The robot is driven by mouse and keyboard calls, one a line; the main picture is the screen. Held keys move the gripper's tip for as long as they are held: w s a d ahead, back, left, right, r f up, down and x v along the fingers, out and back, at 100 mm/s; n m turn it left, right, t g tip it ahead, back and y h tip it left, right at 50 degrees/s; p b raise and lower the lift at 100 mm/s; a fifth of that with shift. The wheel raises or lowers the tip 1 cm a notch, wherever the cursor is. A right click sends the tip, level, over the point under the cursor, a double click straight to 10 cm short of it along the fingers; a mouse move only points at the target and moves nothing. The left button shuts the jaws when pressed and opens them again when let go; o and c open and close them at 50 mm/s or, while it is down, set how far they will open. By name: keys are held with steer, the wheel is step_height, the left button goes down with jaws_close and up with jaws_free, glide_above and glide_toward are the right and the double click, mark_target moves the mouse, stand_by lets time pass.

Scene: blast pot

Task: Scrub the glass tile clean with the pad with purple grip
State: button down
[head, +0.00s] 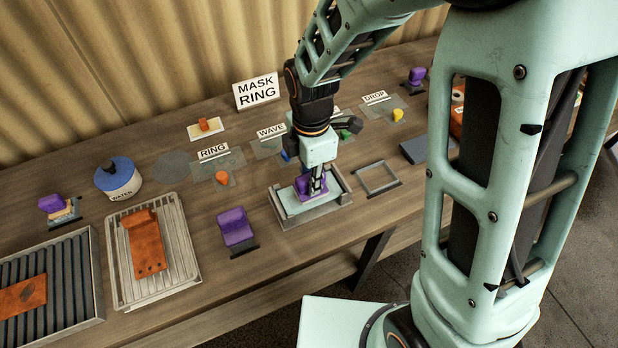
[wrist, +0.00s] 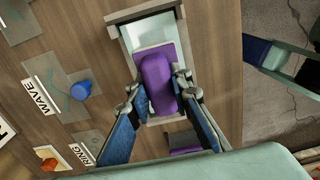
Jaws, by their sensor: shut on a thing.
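My gripper (head: 316,190) is shut on the purple grip of a pad (head: 302,186). In the wrist view the blue-lined fingers of my gripper (wrist: 160,95) stand on both sides of the purple grip (wrist: 157,78). The pale glass tile (head: 291,204) lies in a grey metal frame (head: 310,217) on the bench. The pad is over the tile, its flat purple base against or just above it; I cannot tell contact for sure. The tile's far end (wrist: 152,32) shows bare and pale in the wrist view. The part under the pad is hidden.
Another purple-gripped block (head: 236,228) stands left of the frame, and one more (head: 52,203) is further left. An empty square frame (head: 377,178) lies to the right. A blue-lidded water pot (head: 117,178), a ribbed tray (head: 184,250) with an orange plate, and pattern cards line the bench.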

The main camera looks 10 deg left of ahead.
mark_target(297, 181)
steer(key=shift+w+d+f, duration=0.1)
steer(key=shift+w+d, duration=0.3)
steer(key=shift+d, duration=0.2)
steer(key=shift+w+d+f, duration=0.1)
steer(key=shift+w+d, duration=0.25)
steer(key=shift+d, duration=0.25)
steer(key=shift+r, duration=0.1)
steer(key=shift+s+a, duration=0.45)
steer(key=shift+a, duration=0.2)
steer(key=shift+s+a, duration=0.4)
steer(key=shift+a, duration=0.25)
steer(key=shift+s+a, duration=0.1)
steer(key=shift+s+a+b, duration=0.15)
steer(key=shift+s+a, duration=0.3)
steer(key=shift+a, duration=0.2)
steer(key=shift+s+a+b, duration=0.15)
steer(key=shift+s+a, duration=0.25)
steer(key=shift+a, duration=0.2)
steer(key=shift+w+d, duration=0.1)
steer(key=shift+w, duration=0.05)
steer(key=shift+w+d+r+p, duration=0.1)
steer(key=shift+w+d+p, duration=0.15)
steer(key=shift+w+d, duration=0.3)
steer(key=shift+w+d+p, duration=0.2)
steer(key=shift+w+d, duration=0.15)
steer(key=shift+d, duration=0.35)
